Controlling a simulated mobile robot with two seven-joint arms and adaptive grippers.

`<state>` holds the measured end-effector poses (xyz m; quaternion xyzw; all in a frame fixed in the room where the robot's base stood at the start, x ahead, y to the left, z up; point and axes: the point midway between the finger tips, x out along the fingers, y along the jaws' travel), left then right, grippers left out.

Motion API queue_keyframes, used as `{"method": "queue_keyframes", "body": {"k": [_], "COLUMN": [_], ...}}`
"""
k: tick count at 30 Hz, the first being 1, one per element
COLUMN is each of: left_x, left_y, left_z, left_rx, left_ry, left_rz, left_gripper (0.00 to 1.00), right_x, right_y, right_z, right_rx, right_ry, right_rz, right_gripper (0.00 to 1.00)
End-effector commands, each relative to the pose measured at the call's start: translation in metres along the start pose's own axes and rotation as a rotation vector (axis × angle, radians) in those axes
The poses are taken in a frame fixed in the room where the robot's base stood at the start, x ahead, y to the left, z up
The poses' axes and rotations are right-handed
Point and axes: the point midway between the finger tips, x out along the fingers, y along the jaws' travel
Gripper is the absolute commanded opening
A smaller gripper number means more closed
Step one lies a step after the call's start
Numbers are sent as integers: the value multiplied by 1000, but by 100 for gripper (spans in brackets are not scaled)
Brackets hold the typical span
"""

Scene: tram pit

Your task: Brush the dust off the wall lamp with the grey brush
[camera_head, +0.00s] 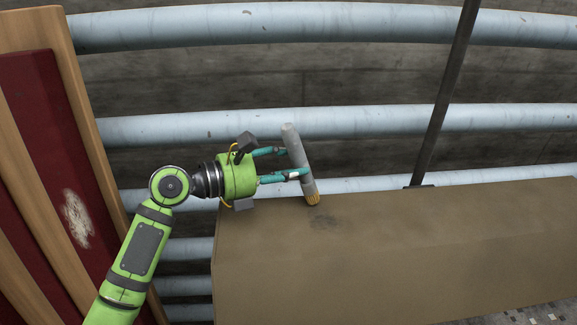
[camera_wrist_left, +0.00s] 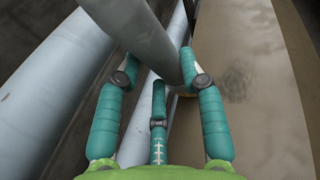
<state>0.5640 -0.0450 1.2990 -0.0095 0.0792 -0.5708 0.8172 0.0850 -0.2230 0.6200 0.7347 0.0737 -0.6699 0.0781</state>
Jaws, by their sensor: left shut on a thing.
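The grey brush (camera_head: 292,138) is a grey rod with yellowish bristles at its lower end. My left gripper (camera_head: 294,163) is shut around its handle. I cannot make out a wall lamp in either view. My right gripper is not in view.
A dark smudge (camera_head: 322,217) marks the brown top near the bristles. Pale blue pipes (camera_head: 400,120) run across the dark wall behind. A thin dark post (camera_head: 445,95) stands right of the brush. Red and wooden boards (camera_head: 35,130) lean at the left.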

Motion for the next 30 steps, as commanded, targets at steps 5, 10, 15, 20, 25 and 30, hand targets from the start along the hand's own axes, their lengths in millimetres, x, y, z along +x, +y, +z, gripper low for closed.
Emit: {"method": "queue_keyframes", "body": {"k": [5, 10, 15, 20, 25, 30], "left_x": [-3, -5, -8, -10, -12, -15], "left_y": [-7, -14, -21, -29, -34, -42], "left_z": [-3, -3, -4, -4, -6, -9], "left_rx": [-1, -1, -2, -1, -1, -2], "left_ry": [4, 5, 4, 3, 3, 3], "left_rz": [-1, 0, -1, -1, -1, -1], "left_gripper": [5, 5, 5, 5, 5, 5], "right_x": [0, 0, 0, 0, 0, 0], "right_y": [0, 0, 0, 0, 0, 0], "right_z": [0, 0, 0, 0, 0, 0], "right_rx": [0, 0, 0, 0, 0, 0], "right_ry": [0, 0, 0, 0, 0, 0], "right_rz": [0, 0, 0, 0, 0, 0], "right_gripper": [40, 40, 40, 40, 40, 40]}}
